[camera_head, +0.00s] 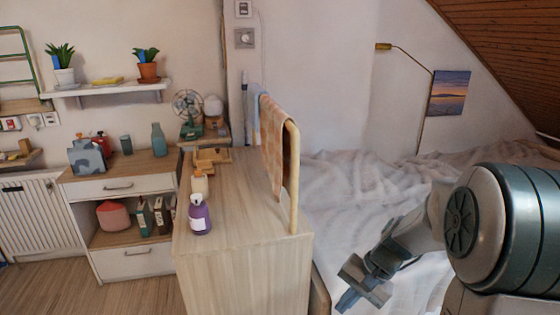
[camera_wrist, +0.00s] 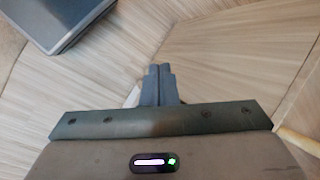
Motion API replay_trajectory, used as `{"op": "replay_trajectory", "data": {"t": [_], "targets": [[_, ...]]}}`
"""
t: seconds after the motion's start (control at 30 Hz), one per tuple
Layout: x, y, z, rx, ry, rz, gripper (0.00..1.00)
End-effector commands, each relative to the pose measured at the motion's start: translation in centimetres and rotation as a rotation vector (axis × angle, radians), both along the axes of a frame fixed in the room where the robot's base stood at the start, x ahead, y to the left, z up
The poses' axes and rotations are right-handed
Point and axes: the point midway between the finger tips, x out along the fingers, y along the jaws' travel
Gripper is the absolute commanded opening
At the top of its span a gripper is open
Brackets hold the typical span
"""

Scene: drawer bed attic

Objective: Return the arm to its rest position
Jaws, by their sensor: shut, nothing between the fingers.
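My gripper (camera_head: 352,296) shows at the lower middle-right of the head view, at the end of my arm, which reaches in from the right edge. It is in front of the bed and to the right of the wooden cabinet, apart from both as far as I can tell. In the wrist view the two grey fingers (camera_wrist: 158,84) are together, with nothing between them. Wood-patterned floor fills most of the view beyond them.
The wooden cabinet (camera_head: 245,265) carries a purple bottle (camera_head: 200,218) and a rail with a checked towel (camera_head: 273,140). The bed (camera_head: 345,195) lies behind my arm. A white drawer unit (camera_head: 125,187) stands left. A dark flat-edged object (camera_wrist: 60,20) is at the wrist view's upper left.

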Motion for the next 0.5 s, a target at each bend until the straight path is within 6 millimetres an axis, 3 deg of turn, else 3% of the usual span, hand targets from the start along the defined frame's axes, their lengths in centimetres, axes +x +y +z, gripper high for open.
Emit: {"op": "replay_trajectory", "data": {"t": [0.03, 0.1, 0.5], "targets": [[-1.0, 0.4, 2.6, -0.045, -0.029, 0.042, 0.00], [-2.4, 0.6, 4.7, -0.103, -0.061, 0.097, 0.00], [-9.8, 0.5, 15.3, -0.409, -0.282, 0.368, 0.00]]}}
